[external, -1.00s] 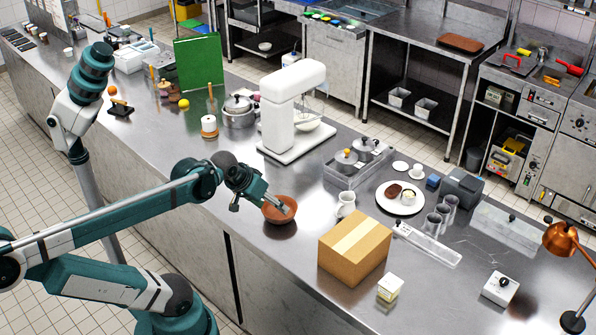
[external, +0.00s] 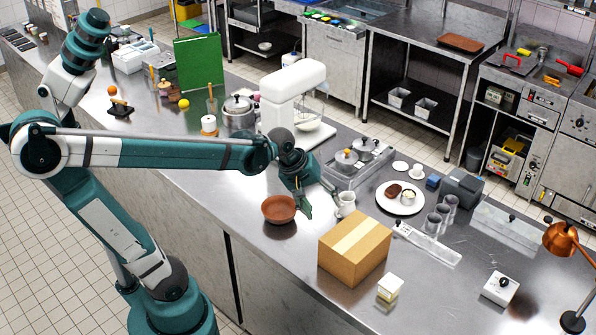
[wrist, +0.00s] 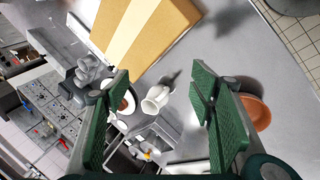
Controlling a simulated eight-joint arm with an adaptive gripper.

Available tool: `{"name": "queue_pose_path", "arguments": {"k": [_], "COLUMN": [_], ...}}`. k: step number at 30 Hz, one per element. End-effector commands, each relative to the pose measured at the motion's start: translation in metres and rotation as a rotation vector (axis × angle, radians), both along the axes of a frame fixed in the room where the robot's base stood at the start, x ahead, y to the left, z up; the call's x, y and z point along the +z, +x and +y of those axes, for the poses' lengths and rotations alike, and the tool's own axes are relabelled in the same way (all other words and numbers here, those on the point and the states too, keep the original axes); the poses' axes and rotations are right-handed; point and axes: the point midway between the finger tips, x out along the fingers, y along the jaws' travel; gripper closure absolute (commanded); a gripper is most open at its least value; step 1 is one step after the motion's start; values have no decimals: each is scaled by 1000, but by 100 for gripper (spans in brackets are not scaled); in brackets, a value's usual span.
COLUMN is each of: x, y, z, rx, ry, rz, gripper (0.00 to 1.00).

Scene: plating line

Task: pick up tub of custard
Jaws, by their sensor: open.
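The tub of custard (external: 390,288) is a small, squarish tub with a white lid and pale yellow contents. It stands on the steel counter in front of the cardboard box, near the front edge in the external view. I cannot see it in the wrist view. My gripper (external: 321,203) is open and empty above the counter, between the brown bowl and the white jug, well to the left of the tub. In the wrist view its green fingers (wrist: 160,100) are spread wide, with the jug showing between them.
The cardboard box (external: 355,247) stands between my gripper and the tub. The brown bowl (external: 279,209) and white jug (external: 346,203) are close to my gripper. A plate of food (external: 400,209) lies behind the box. A white switch box (external: 500,288) is right of the tub, with clear counter between.

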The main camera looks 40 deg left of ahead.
Motion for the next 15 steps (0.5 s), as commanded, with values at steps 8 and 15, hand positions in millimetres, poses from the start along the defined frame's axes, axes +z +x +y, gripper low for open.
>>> {"name": "queue_pose_path", "arguments": {"k": [8,15], "x": [4,0], "y": [16,23], "z": [-53,-99], "rx": [133,254], "ry": [-101,-173], "rz": [114,221], "gripper": [45,45]}}
